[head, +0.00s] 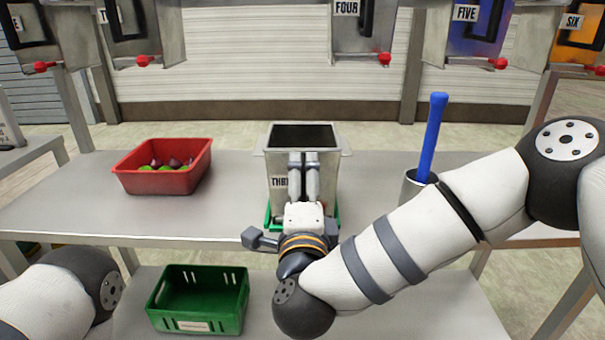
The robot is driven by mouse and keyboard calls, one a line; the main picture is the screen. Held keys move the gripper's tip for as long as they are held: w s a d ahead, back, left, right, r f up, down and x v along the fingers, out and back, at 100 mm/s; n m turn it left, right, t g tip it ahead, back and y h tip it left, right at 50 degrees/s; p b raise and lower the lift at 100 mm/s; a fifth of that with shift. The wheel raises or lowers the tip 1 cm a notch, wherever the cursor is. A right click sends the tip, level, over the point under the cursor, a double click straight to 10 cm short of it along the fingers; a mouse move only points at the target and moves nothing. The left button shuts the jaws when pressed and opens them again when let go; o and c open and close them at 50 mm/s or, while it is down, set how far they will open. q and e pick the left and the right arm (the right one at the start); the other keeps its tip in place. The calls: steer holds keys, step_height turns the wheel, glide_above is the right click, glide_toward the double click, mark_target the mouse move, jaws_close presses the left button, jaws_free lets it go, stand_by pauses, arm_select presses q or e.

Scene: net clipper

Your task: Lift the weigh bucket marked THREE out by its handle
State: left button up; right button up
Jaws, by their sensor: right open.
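The metal weigh bucket marked THREE (328,180) stands upright at the middle of the table, its dark open top facing up. Its label is partly covered, with only the first letters showing. My right gripper (303,160) is at the front face of the bucket, fingers pointing away from me toward it. It is open; the fingers hide the middle of the front face. I see no handle, and cannot tell whether the fingers touch the bucket. My left arm shows at the lower left, but its gripper is out of view.
Green edges (275,222) show under the bucket. A red crate (163,181) of produce stands left on the table (80,205). A blue-handled tool (433,135) stands in a metal pot at right. A green crate (198,325) sits lower in front. Other numbered buckets (360,30) hang above.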

steer(key=shift+r, duration=0.1)
steer(key=c, duration=1.6)
